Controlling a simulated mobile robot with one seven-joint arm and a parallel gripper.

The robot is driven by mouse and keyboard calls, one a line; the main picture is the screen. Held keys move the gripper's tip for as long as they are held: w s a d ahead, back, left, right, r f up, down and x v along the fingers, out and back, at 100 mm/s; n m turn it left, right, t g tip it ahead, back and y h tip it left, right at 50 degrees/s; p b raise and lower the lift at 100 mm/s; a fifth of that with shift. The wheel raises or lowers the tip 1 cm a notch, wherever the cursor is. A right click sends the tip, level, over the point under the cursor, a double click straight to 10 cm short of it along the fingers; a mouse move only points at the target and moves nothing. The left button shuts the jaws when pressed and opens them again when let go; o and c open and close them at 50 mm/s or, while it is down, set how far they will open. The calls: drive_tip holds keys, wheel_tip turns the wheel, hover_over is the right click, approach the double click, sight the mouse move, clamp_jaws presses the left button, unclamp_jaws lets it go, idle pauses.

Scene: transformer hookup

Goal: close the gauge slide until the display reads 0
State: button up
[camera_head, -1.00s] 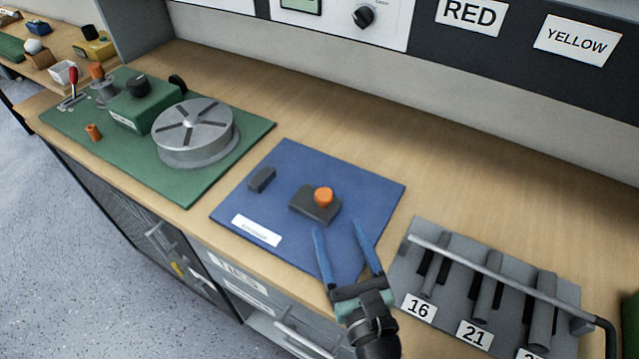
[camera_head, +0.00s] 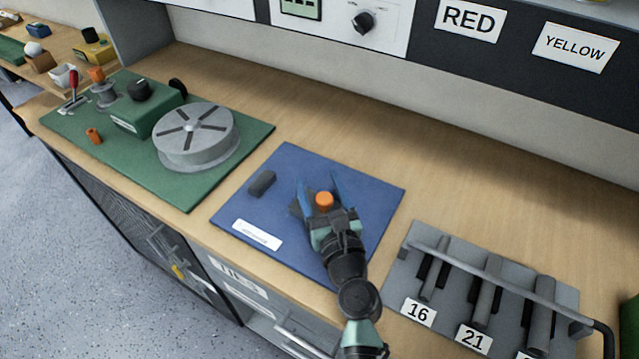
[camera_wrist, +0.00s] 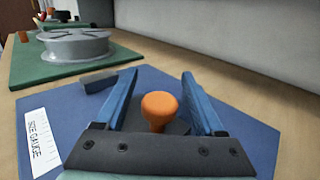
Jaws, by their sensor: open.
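The gauge slide is a dark block with an orange knob (camera_head: 324,201) on a blue mat (camera_head: 372,190). A smaller dark block (camera_head: 263,184), apart from the slide, stands on the mat to its left. My gripper (camera_head: 318,184) is open, its blue fingers on either side of the orange knob. In the wrist view the knob (camera_wrist: 160,108) stands between the two fingers, with a gap on the right; the slide body is mostly hidden behind my gripper. A white label reading SIZE GAUGE (camera_wrist: 41,142) lies on the mat. A display (camera_head: 300,8) is partly cut off at the top edge; its reading is not legible.
A green mat (camera_head: 255,135) with a grey slotted turntable (camera_head: 196,137) lies to the left. A grey rack (camera_head: 395,285) with rods, a rail and number labels stands to the right. The wooden bench behind the blue mat is clear.

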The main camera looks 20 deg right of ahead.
clamp_jaws()
idle(0.3)
idle(1.1)
